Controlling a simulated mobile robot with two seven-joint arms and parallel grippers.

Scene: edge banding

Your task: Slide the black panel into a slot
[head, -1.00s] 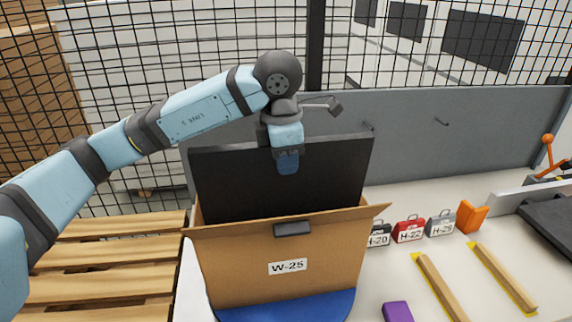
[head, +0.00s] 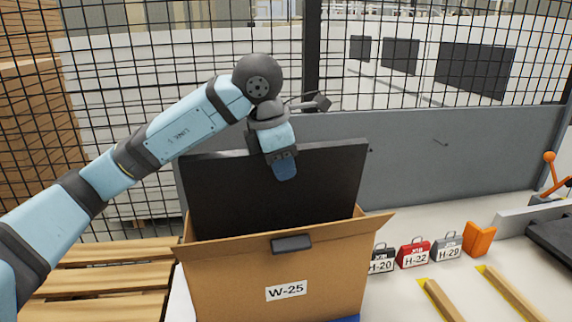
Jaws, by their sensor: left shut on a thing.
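The black panel (head: 320,185) stands nearly upright in the cardboard box (head: 230,283) labelled W-25, in the head view. Its lower part is hidden behind the box's front wall, and its top stands well above the rim. My left gripper (head: 284,170) is shut on the panel's top edge near the middle, pointing down. The slots inside the box are hidden, so I cannot tell whether the panel's lower edge is in one. My right gripper is not in view.
Small cases labelled H-20 (head: 381,262), H-22 (head: 413,254) and H-29 (head: 447,247) stand right of the box beside an orange block (head: 479,238). Wooden strips (head: 511,293) lie in front. A grey partition (head: 440,160) stands behind. A wooden pallet (head: 110,280) is at left.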

